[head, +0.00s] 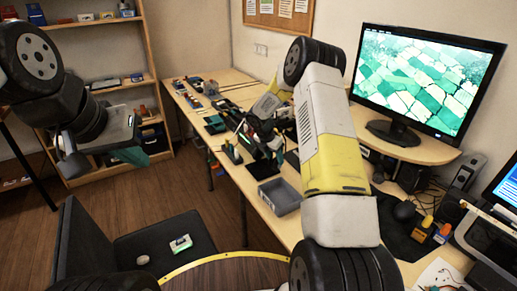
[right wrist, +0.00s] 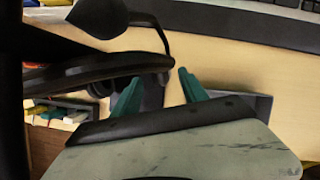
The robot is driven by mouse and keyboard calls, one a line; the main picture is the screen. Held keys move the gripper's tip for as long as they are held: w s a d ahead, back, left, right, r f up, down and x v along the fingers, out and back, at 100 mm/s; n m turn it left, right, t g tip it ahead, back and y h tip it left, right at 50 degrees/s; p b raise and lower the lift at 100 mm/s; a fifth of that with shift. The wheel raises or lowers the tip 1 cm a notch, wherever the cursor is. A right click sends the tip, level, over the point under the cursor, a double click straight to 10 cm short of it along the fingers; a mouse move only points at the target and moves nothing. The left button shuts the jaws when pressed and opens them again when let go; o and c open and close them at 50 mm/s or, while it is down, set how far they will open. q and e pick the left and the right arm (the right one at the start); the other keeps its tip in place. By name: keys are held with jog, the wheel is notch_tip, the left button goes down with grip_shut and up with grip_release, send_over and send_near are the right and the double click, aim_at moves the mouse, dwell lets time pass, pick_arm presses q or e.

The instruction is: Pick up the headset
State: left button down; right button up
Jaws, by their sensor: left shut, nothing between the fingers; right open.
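The headset (right wrist: 105,72) appears to be the black curved shape close to my right gripper in the right wrist view; a thin curved piece rises above it. My right gripper (right wrist: 160,76) is open, with its two teal fingers apart. Dark grey surface shows between and beyond the fingers; I cannot tell whether it is part of the headset. In the head view my right gripper (head: 256,157) is over the desk, and its arm and body hide much around it. My left gripper (head: 132,154) is shut and empty, away from the desk, above the floor.
A grey bin (head: 279,197) stands on the desk beside my right gripper; it also shows in the right wrist view (right wrist: 262,104). The monitor (head: 420,80) is at the right. Small parts (head: 200,90) lie along the far desk. A dark chair (head: 150,243) stands in front.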

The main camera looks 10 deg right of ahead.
aim_at(277, 163)
jog(key=x, duration=0.5)
jog(key=shift+w+d+f, duration=0.1)
jog(key=shift+w+d, duration=0.05)
jog(key=shift+d, duration=0.05)
grip_shut()
